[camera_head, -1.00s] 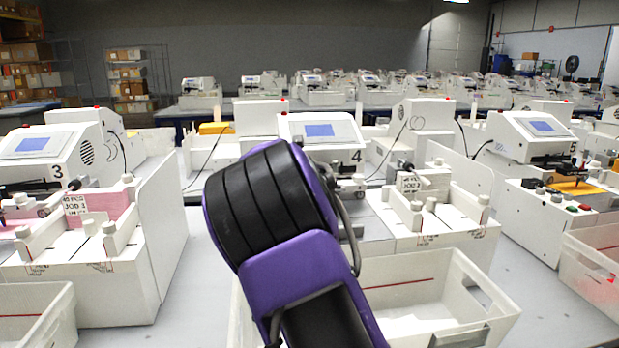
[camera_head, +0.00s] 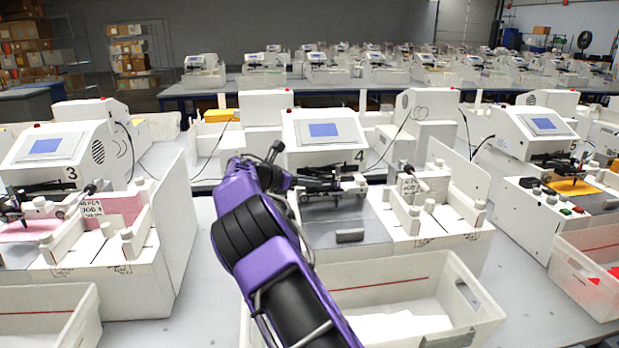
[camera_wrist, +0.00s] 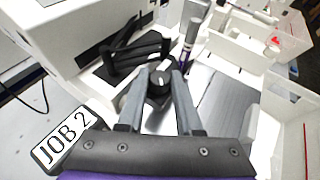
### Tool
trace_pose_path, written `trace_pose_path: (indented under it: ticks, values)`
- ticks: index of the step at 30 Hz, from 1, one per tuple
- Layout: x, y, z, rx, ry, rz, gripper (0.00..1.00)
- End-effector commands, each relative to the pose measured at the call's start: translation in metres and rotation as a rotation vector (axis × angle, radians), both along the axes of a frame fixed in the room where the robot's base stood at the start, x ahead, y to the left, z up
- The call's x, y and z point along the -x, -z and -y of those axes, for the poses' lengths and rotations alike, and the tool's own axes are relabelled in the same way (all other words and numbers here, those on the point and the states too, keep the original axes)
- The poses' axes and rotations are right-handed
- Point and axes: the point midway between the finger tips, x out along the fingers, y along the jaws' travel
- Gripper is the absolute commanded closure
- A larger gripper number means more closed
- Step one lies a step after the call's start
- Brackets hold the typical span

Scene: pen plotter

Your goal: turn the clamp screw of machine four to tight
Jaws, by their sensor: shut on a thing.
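Machine four (camera_head: 327,136) is a white plotter with a blue screen and a "4" on its front, in the middle of the head view. My arm reaches up to its left side. In the wrist view the fingers of my gripper (camera_wrist: 160,76) are shut on a black round knob with a white pointer line, the clamp screw (camera_wrist: 158,85). The pointer slants up to the right in that view. In the head view my arm hides the knob. A pen with a purple lower part (camera_wrist: 189,42) stands just beyond the fingers, beside black carriage parts (camera_wrist: 135,52).
A "JOB 2" card (camera_wrist: 62,138) is close to the left of my gripper. A white bin (camera_head: 385,290) with paper stands in front of machine four. Machine three (camera_head: 62,150) is at left and machine five (camera_head: 535,130) at right.

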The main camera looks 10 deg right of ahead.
Motion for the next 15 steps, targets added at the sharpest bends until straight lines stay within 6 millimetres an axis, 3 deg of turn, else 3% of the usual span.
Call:
trace_pose_path:
  ticks: [15]
  values:
    - [-0.0008, -0.0005, 0.0008, 0.002, 0.054, 0.000, 1.00]
